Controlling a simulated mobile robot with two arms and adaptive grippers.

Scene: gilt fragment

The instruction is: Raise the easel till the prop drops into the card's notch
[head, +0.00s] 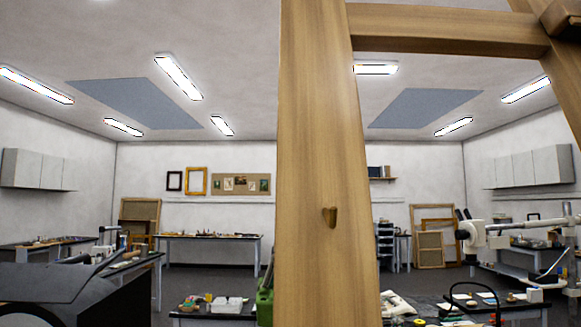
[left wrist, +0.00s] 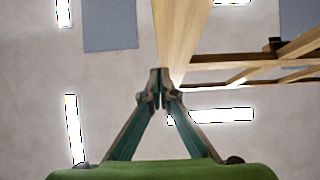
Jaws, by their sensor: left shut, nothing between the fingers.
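The wooden easel (head: 318,110) stands very close in the head view; a thick post runs from top to bottom and a crossbar (head: 440,28) goes off to the right. A small darker brown peg-like mark (head: 330,217) shows on the post. In the left wrist view the easel's post (left wrist: 182,30) and rails rise against the ceiling. My left gripper (left wrist: 160,78) is shut and empty, its tips in front of the post's lower end; whether they touch it I cannot tell. I cannot make out the card, its notch or the prop. My right gripper is not in view.
A green shape (head: 265,300), possibly part of my left gripper, is half hidden by the post. Workbenches (head: 208,237) with small items line the back wall. A white jointed apparatus (head: 500,235) stands at the right. Grey floor shows between the benches.

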